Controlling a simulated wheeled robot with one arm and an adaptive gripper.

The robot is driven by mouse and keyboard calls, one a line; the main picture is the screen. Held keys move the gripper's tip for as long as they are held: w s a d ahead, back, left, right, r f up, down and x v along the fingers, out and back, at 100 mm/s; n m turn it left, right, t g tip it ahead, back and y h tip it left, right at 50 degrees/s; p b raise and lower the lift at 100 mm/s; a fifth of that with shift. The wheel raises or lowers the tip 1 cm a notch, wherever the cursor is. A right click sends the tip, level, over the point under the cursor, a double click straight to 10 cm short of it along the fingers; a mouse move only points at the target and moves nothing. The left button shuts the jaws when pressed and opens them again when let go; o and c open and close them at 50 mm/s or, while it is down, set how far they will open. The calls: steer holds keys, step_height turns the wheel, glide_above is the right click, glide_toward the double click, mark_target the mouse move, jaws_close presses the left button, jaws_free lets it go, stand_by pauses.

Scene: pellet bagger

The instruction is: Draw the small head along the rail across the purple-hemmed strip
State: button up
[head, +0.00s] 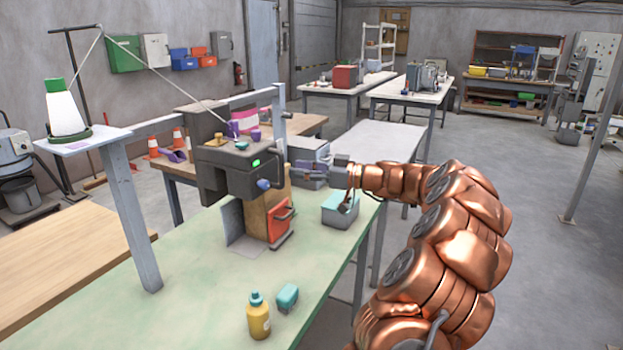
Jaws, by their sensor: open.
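A dark grey machine head (226,168) with a green light and a blue knob (263,184) stands over the green bench. It appears to be the small head. A grey bar (252,97) running behind it looks like the rail. A thread runs to it from a white cone (66,110) at left. My gripper (304,175) is open and empty, to the right of the blue knob and apart from it. Pink and purple material (244,118) shows behind the head; I cannot tell whether it is the purple-hemmed strip.
A grey post (137,225) stands at left.

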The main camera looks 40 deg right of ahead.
steer(key=s+m+p, duration=0.1)
steer(key=m+p, duration=0.3)
steer(key=m, duration=0.8)
steer(key=m+p, duration=0.4)
steer(key=m, duration=0.8)
steer(key=s+m+p, duration=0.1)
steer(key=m+p, duration=0.3)
steer(key=m, duration=0.8)
steer(key=shift+s+d+f, duration=0.25)
steer(key=shift+s, duration=0.05)
